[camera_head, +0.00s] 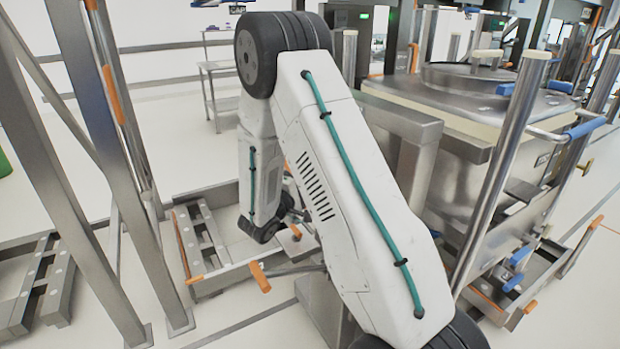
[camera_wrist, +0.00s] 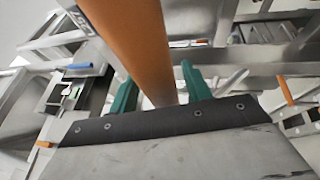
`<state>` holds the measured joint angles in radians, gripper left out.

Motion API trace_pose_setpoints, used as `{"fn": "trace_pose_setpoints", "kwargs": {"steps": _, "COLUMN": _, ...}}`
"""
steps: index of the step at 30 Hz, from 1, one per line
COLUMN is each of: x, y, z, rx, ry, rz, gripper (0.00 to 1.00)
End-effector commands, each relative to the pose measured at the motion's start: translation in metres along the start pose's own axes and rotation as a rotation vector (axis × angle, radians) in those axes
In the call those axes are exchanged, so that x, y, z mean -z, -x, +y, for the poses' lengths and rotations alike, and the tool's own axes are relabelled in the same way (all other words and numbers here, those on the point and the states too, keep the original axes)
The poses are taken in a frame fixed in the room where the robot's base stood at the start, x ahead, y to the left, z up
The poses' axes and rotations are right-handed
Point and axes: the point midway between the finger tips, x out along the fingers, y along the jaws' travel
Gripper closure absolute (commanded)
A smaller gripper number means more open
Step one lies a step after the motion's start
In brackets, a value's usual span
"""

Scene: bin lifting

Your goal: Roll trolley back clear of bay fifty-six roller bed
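An orange bar (camera_wrist: 140,40) fills the upper middle of the wrist view and runs down to my gripper (camera_wrist: 160,80). My gripper's two green fingers stand apart, one on each side of the bar. The left finger is close against it; a small gap shows beside the right one. In the head view my white arm hides the gripper. A steel trolley (camera_head: 530,262) with orange handle ends carries a large steel bin (camera_head: 450,190) at right. A low steel frame with orange bars (camera_head: 222,268) lies left of my arm. I see no bay number.
Steel uprights (camera_head: 85,190) stand close on the left, with another low slatted frame (camera_head: 38,290) beside them. A steel table (camera_head: 220,72) stands at the back left. A steel post (camera_head: 503,165) rises at right. Pale floor is clear at the lower right.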

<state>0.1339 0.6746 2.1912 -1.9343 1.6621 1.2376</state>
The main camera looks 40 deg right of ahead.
Motion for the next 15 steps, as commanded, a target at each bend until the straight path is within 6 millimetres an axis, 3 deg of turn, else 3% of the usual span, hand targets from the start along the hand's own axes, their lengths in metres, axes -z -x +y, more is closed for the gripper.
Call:
{"fn": "trace_pose_setpoints", "kwargs": {"steps": 5, "x": 0.001, "y": 0.010, "z": -0.001, "rx": 0.001, "ry": 0.002, "rz": 0.005, "gripper": 0.51}}
{"fn": "trace_pose_setpoints", "kwargs": {"steps": 15, "x": -0.001, "y": 0.063, "z": -0.001, "rx": 0.000, "ry": 0.002, "rz": 0.000, "gripper": 0.51}}
